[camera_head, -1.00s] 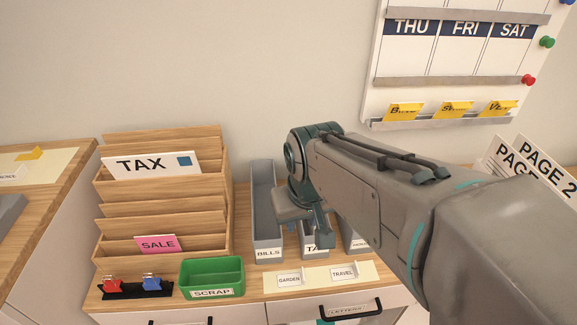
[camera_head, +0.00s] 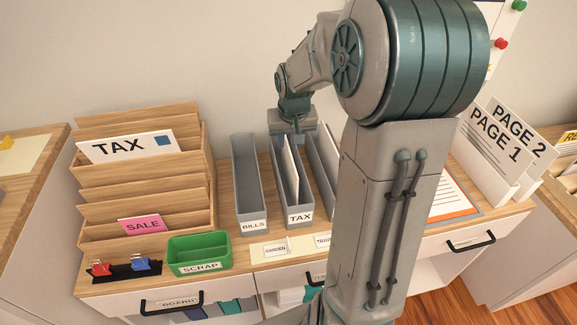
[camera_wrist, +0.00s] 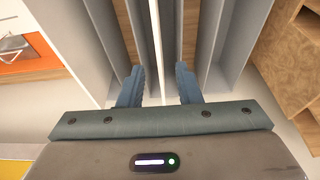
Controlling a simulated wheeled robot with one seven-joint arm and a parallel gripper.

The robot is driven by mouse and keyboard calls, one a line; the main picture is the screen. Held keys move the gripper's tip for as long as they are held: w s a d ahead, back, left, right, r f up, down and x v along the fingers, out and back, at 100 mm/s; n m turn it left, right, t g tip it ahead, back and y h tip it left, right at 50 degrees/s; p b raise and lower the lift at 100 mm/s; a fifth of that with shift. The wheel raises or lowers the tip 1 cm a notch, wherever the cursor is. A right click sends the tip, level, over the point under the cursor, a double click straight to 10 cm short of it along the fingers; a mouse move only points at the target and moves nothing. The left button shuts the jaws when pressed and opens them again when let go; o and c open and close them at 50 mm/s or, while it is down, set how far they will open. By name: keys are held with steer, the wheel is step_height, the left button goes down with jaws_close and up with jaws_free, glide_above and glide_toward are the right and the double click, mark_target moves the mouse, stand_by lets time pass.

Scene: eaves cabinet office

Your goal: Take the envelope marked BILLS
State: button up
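A thin white envelope (camera_head: 290,165) stands on edge in the grey file box labelled TAX (camera_head: 300,217). Its face marking cannot be read, and no envelope marked BILLS can be made out. My gripper (camera_head: 296,136) is over the back of this box, pointing down. In the wrist view my gripper (camera_wrist: 159,72) is open, its fingers on either side of the envelope's white edge (camera_wrist: 156,35), with a gap on both sides. The grey box labelled BILLS (camera_head: 251,226) stands just left of the TAX box and looks empty.
A wooden rack (camera_head: 180,188) at left holds a white TAX envelope (camera_head: 128,147) and a pink SALE card (camera_head: 142,224). A green SCRAP tray (camera_head: 198,254) sits before it. A third grey box (camera_head: 322,160) is close right. PAGE sheets (camera_head: 497,140) stand further right.

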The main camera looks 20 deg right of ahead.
mark_target(289, 148)
steer(key=shift+w+p+x, duration=0.2)
steer(key=shift+p+x, duration=0.15)
steer(key=shift+x, duration=3.8)
steer(key=shift+d+r, duration=0.1)
steer(key=shift+d, duration=0.05)
steer(key=shift+c, duration=0.3)
jaws_close()
